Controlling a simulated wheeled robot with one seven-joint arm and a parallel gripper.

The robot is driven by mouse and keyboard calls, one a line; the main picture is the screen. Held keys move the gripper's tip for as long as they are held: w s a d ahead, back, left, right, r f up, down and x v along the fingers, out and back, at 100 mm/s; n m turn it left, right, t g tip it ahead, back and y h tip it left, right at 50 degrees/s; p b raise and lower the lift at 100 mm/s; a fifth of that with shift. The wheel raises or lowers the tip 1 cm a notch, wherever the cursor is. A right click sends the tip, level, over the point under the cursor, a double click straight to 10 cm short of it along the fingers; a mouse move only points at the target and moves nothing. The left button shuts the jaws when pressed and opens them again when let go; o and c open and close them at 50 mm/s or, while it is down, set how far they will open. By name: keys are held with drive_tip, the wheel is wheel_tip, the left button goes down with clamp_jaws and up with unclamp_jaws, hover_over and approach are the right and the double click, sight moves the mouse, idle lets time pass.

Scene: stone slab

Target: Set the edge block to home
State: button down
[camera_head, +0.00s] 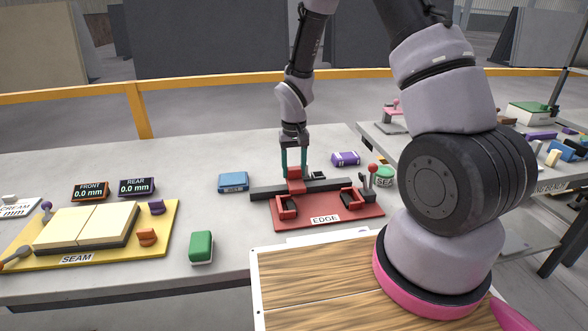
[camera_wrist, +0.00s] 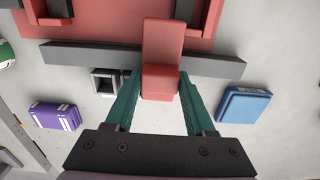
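The red edge block (camera_head: 295,185) sits across the dark bar (camera_head: 329,184) at the back of the red EDGE fixture (camera_head: 312,221). The block also shows in the wrist view (camera_wrist: 161,85). My gripper (camera_head: 294,175) points down over it from behind. In the wrist view, its two teal fingers (camera_wrist: 160,74) stand on either side of the block, very close to its sides. Whether they press on it or leave a thin gap cannot be told. A lever with a red knob (camera_head: 372,168) stands at the fixture's right.
A blue box (camera_head: 233,181) lies left of the bar, and a purple box (camera_head: 345,158) behind it. A small dark hollow piece (camera_wrist: 106,82) is close to one finger. The yellow SEAM fixture (camera_head: 160,222) and a green block (camera_head: 201,246) are at left. Wooden board (camera_head: 318,290) in front.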

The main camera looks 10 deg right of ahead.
drive_tip(key=a, duration=0.9)
drive_tip(key=shift+a, duration=0.15)
drive_tip(key=shift+c, duration=1.2)
unclamp_jaws()
drive_tip(key=shift+r, duration=0.1)
wheel_tip(320, 180, up, 11)
